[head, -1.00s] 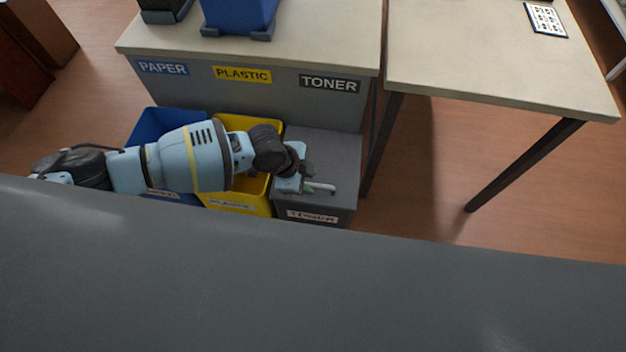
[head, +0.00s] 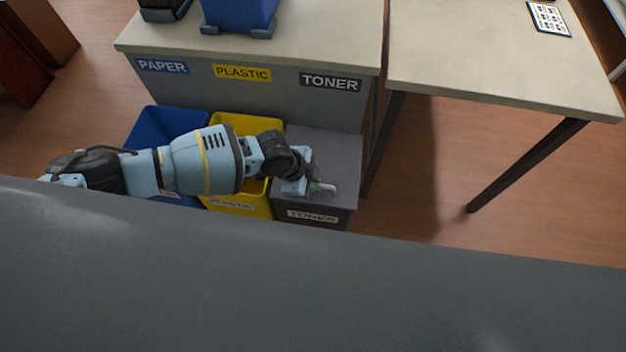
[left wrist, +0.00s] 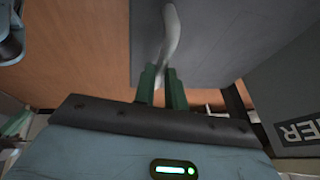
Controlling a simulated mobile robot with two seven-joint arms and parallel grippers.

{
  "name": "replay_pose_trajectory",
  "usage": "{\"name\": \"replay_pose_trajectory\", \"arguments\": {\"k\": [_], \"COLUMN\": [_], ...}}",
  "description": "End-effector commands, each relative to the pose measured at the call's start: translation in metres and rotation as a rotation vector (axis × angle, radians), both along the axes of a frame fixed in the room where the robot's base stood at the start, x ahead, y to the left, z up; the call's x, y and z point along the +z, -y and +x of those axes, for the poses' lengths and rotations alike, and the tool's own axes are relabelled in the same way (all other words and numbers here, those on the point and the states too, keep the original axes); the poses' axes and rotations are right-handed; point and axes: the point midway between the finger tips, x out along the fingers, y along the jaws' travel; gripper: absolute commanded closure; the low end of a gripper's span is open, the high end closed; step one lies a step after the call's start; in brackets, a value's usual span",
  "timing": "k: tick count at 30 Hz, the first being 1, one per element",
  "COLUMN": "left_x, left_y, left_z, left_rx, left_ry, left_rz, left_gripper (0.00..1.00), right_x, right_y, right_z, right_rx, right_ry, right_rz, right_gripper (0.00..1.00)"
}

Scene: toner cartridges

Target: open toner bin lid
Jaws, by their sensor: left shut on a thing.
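The toner bin (head: 314,217) is a dark grey box with a white TONER label, at the right end of a row of bins in the head view. Its flat grey lid (head: 335,150) lies closed on top. A pale bar handle (head: 329,189) sits on the lid near its front edge; the handle (left wrist: 171,35) also shows in the left wrist view. My left gripper (head: 314,186) is at the handle, and its green fingers (left wrist: 162,88) are shut on it.
The yellow plastic bin (head: 238,206) and blue paper bin (head: 150,122) stand left of the toner bin, both open. A counter (head: 300,45) rises behind them. A table (head: 480,60) stands at the right, with bare floor below. A grey surface fills the foreground.

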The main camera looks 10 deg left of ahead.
Motion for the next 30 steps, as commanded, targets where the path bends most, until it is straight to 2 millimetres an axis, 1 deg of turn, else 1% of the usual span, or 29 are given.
{"name": "replay_pose_trajectory", "arguments": {"k": [6, 11, 14, 20, 27, 30], "left_x": [0.002, 0.011, 0.021, 0.05, 0.083, 0.093], "left_y": [0.0, 0.0, 0.001, 0.002, 0.001, 0.001], "left_z": [0.001, 0.005, 0.009, 0.024, 0.048, 0.058], "left_rx": [0.001, 0.002, 0.002, 0.001, 0.001, 0.003], "left_ry": [-0.007, -0.05, -0.102, -0.246, -0.244, -0.243], "left_rz": [0.001, -0.001, -0.003, -0.005, -0.005, -0.004], "left_gripper": [1.0, 1.0, 1.0, 1.0, 1.0, 1.0], "right_x": [-0.002, -0.005, -0.008, -0.015, -0.014, -0.014], "right_y": [0.0, 0.0, 0.0, 0.0, 0.0, 0.0], "right_z": [-0.005, -0.007, -0.01, -0.013, -0.006, -0.006], "right_rx": [0.0, 0.0, 0.0, 0.001, 0.001, 0.001], "right_ry": [-0.009, -0.015, -0.021, -0.032, -0.019, -0.019], "right_rz": [0.0, -0.001, 0.0, -0.001, -0.001, -0.001], "right_gripper": [1.0, 1.0, 1.0, 1.0, 1.0, 1.0]}}
